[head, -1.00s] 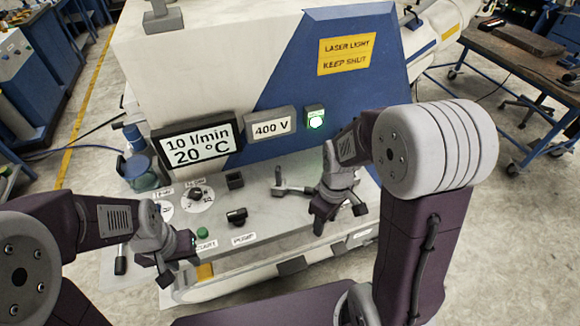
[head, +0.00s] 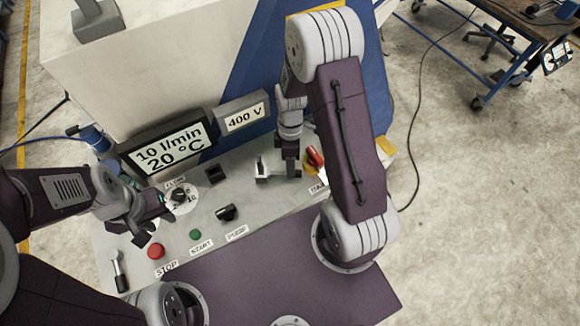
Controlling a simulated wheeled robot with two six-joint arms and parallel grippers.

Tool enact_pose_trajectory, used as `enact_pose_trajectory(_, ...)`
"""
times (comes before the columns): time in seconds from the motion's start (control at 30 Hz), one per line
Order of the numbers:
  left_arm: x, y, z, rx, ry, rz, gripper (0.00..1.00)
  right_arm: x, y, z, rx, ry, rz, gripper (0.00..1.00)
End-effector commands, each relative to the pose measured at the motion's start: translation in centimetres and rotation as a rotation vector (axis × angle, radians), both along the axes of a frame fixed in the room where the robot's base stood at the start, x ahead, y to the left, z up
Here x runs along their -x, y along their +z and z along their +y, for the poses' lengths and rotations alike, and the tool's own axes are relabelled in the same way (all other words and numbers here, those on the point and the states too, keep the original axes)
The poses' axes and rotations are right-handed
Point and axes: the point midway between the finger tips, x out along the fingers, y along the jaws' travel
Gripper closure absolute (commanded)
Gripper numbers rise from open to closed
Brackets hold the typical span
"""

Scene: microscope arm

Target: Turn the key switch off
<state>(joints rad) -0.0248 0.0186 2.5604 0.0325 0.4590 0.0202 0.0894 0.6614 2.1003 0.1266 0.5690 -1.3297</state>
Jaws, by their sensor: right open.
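I cannot tell for sure which control is the key switch. A red handle on a yellow plate (head: 314,160) sits at the panel's right end, partly behind my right arm, its label half hidden. A small metal fitting with an upright piece (head: 266,171) stands left of it. A black knob (head: 227,213) sits above the PUMP label. My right gripper (head: 291,173) points down between the metal fitting and the red handle, its fingertips hard to make out; contact cannot be told. My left gripper (head: 154,222) is open and empty over the panel's left part, near a round dial (head: 180,197).
A red STOP button (head: 156,251), a green START button (head: 195,235), a black square part (head: 215,174) and a lever (head: 119,272) are on the panel. Displays reading 10 l/min, 20 °C (head: 170,146) and 400 V (head: 244,117) stand behind.

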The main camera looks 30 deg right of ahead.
Motion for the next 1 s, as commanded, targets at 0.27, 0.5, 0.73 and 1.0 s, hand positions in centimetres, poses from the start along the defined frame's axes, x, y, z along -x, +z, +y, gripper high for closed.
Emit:
enact_pose_trajectory(0.27,0.0,0.3,0.0,0.0,0.0,0.0,0.64,0.5,-2.9,0.3,0.0,-0.001,0.0,0.54)
enact_pose_trajectory(0.5,0.0,0.3,0.0,0.0,0.0,0.0,0.64,0.5,-3.0,0.3,0.001,-0.001,-0.001,0.6)
enact_pose_trajectory(0.73,0.0,0.3,0.0,0.0,0.0,0.0,0.64,0.5,-3.0,0.3,0.0,-0.002,-0.002,1.0)
enact_pose_trajectory(1.0,0.0,0.3,0.0,0.0,0.0,0.0,0.64,0.5,-2.9,0.2,0.001,-0.002,-0.003,1.0)
